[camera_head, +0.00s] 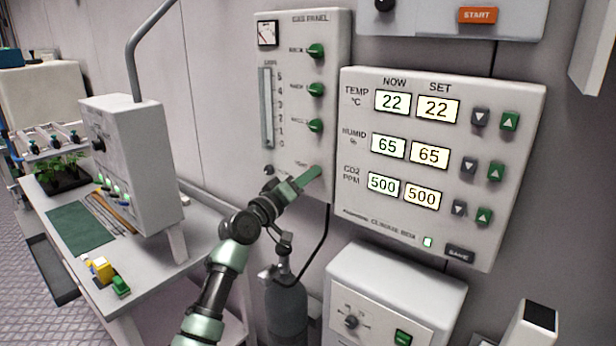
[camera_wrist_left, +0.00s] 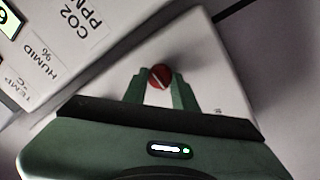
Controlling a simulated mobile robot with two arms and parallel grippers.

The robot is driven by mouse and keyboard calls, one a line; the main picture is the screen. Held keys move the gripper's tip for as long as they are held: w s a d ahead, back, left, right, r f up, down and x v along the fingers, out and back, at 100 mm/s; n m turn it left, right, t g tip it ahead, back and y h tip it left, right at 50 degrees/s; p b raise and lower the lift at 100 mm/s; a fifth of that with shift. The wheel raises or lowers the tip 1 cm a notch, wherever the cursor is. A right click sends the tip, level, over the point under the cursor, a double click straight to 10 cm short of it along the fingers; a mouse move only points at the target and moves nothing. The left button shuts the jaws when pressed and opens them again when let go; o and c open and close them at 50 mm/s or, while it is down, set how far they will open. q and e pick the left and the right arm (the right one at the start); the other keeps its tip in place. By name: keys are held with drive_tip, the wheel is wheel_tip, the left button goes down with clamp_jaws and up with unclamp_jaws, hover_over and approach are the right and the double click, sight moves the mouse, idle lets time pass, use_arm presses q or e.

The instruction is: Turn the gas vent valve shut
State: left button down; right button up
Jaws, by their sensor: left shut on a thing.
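The gas panel (camera_head: 340,60) is an upright white panel on the wall in the head view, with a gauge and a column of green knobs. The vent valve is at its lower end, hidden behind my gripper in the head view. In the left wrist view the valve is a round red knob (camera_wrist_left: 160,76) with a pale line across it. My left gripper (camera_head: 313,174) reaches the panel from the lower left. In the left wrist view its two green fingers are shut on the red knob, one on each side.
The climate box (camera_head: 450,225) with lit displays hangs close to the right of the gripper. A grey gas cylinder (camera_head: 287,312) stands below. A white unit (camera_head: 395,285) is at lower right. A bench (camera_head: 150,290) with a grey-white device (camera_head: 150,165) is at left.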

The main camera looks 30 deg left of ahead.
use_arm(q)
drive_tip(key=c, duration=1.1)
unclamp_jaws()
drive_tip(key=s, duration=0.2)
drive_tip(key=s+b, duration=0.1)
drive_tip(key=s, duration=0.2)
drive_tip(key=s+f+b, duration=0.1)
drive_tip(key=s, duration=0.1)
drive_tip(key=shift+s+a+f, duration=0.1)
drive_tip(key=shift+s+a, duration=0.25)
